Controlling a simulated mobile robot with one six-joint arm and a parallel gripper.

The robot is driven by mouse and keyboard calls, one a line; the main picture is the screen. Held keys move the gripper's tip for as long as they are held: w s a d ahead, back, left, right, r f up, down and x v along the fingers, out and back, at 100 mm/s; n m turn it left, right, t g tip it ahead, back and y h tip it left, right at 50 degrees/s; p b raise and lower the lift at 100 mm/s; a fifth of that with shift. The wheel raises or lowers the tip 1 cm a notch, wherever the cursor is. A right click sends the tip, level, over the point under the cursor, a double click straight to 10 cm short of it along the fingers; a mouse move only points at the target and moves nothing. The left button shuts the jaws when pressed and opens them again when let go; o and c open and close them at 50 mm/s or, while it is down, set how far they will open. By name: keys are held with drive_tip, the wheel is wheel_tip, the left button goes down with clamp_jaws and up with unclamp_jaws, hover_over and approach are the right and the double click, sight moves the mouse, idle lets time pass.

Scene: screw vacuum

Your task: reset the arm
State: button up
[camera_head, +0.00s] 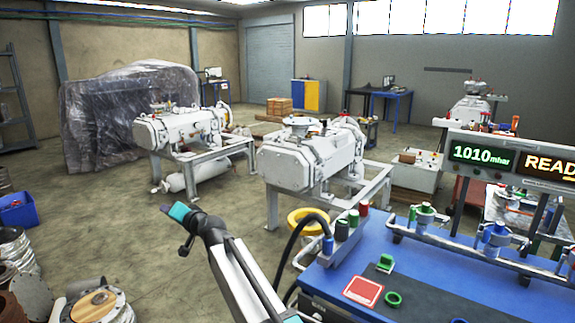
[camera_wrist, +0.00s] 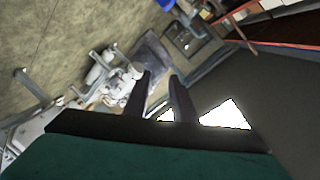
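My gripper shows in the wrist view (camera_wrist: 161,76) as two dark fingers standing apart, with a gap between them and nothing held. In the head view, my arm rises from the bottom edge, left of the blue workbench (camera_head: 385,295). The gripper end (camera_head: 177,212), with a teal part, points to the upper left over open floor. It appears clear of the bench. The finger gap cannot be made out in the head view.
White vacuum pumps (camera_head: 300,165) stand on frames ahead. Flanges (camera_head: 95,303) stand lower left.

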drive_tip(key=s+d+f+g+h, duration=0.1)
drive_tip(key=s+d+f+g, duration=0.15)
drive_tip(key=f, duration=0.75)
drive_tip(key=s+d+f+g+h, duration=0.1)
drive_tip(key=s+d+f, duration=0.15)
drive_tip(key=f, duration=0.65)
drive_tip(key=s+d+f+g+h+p, duration=0.15)
drive_tip(key=s+d+f, duration=0.35)
drive_tip(key=d+f, duration=0.6)
drive_tip(key=s+d+f+g+h+p, duration=0.1)
drive_tip(key=s+d+f+g+h, duration=0.3)
drive_tip(key=d+f, duration=0.7)
drive_tip(key=s+d+f+g+h, duration=0.2)
drive_tip(key=s+d+f, duration=1.2)
drive_tip(key=s, duration=0.2)
drive_tip(key=s+d+f+g, duration=0.1)
drive_tip(key=s+d, duration=0.3)
drive_tip(key=s, duration=0.3)
drive_tip(key=s+d+f+g+h+p, duration=0.1)
drive_tip(key=s+d+g, duration=0.1)
drive_tip(key=s+d, duration=0.3)
drive_tip(key=s+d+f+n+g+h, duration=0.1)
drive_tip(key=s+d, duration=0.3)
drive_tip(key=s, duration=0.6)
drive_tip(key=shift+d+f+g, duration=0.15)
drive_tip(key=shift+f+g, duration=0.35)
drive_tip(key=shift+s, duration=0.1)
